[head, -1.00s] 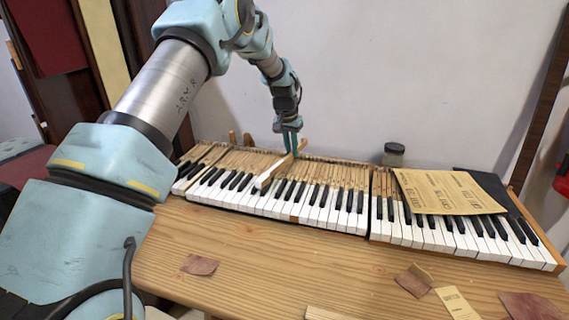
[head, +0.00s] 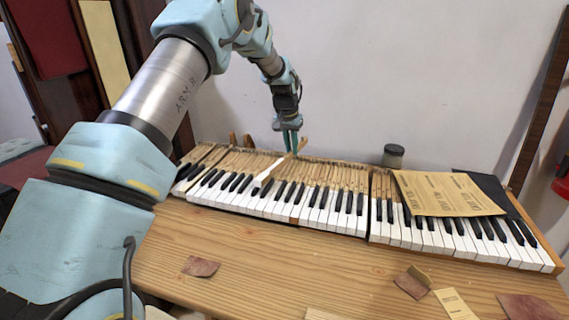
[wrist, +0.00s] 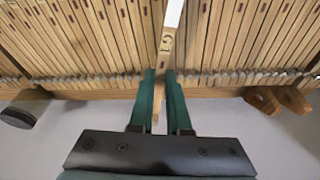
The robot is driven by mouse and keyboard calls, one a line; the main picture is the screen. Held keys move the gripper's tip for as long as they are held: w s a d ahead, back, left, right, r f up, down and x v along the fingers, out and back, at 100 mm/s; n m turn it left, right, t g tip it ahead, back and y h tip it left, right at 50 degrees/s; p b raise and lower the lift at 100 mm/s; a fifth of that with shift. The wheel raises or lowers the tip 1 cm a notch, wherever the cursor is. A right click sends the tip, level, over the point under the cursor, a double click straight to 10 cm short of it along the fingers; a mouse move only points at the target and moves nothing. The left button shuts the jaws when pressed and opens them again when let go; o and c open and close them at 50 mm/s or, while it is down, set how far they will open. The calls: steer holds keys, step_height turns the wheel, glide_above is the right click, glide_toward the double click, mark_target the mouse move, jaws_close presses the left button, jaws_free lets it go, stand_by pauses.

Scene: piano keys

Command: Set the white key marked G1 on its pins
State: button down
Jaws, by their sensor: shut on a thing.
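My gripper (head: 290,152) is shut on a long wooden key with a white front part (head: 272,170), over the back half of the keyboard. The key slants, its white end toward the front and its bare wooden tail (head: 304,144) raised at the back. In the wrist view, the key (wrist: 167,42) runs between the green fingers (wrist: 160,78), its white part at the top edge. Its marking is too small to read. The keyboard (head: 330,192) lies below, with bare wooden key backs and rows of pins. The pins for this key cannot be made out.
Yellow printed sheets (head: 447,192) lie over the right keys, with a dark cloth (head: 487,188) behind them. A dark-lidded jar (head: 393,156) stands behind the keyboard.

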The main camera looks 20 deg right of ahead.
steer(key=shift+r+p, duration=0.7)
steer(key=shift+r, duration=0.6)
steer(key=shift+r, duration=0.1)
steer(key=shift+r+p, duration=1.6)
steer(key=shift+r, duration=0.7)
steer(key=shift+r, duration=0.1)
